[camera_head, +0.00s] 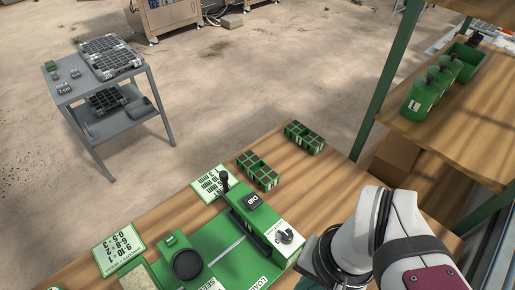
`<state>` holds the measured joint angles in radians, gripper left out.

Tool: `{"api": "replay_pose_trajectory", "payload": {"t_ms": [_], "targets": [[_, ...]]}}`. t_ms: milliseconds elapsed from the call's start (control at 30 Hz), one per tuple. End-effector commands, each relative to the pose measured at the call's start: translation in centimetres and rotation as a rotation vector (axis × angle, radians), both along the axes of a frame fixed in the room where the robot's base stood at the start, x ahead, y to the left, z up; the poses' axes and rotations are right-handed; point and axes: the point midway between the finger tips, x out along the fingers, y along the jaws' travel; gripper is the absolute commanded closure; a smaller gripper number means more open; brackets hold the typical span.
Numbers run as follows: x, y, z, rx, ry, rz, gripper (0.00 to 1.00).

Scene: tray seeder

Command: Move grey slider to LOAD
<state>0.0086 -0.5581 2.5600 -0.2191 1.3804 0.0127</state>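The green seeder (262,215) stands on the wooden bench with a black-handled lever (224,181), a dark display (252,201) and a dark knob on a white panel (285,236). A thin pale grey strip (227,250) lies across its green plate; I cannot tell whether this is the grey slider or a line. A LOAD label (262,284) is partly cut off at the bottom edge. My arm's wrist is at the lower right, beside the seeder's right end. My gripper's fingers are not visible.
A round black cup (187,264) sits left of the strip. Green seed trays (258,171) stand behind the seeder. Printed cards (118,247) lie to the left. A shelf with green containers (420,98) is at right. Bare bench shows between the trays and my arm.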

Motion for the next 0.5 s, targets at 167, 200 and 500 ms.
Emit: {"api": "replay_pose_trajectory", "payload": {"t_ms": [167,200,500], "targets": [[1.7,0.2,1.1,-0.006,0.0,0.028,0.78],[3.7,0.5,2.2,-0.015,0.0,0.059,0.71],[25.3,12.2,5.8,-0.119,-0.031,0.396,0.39]]}}
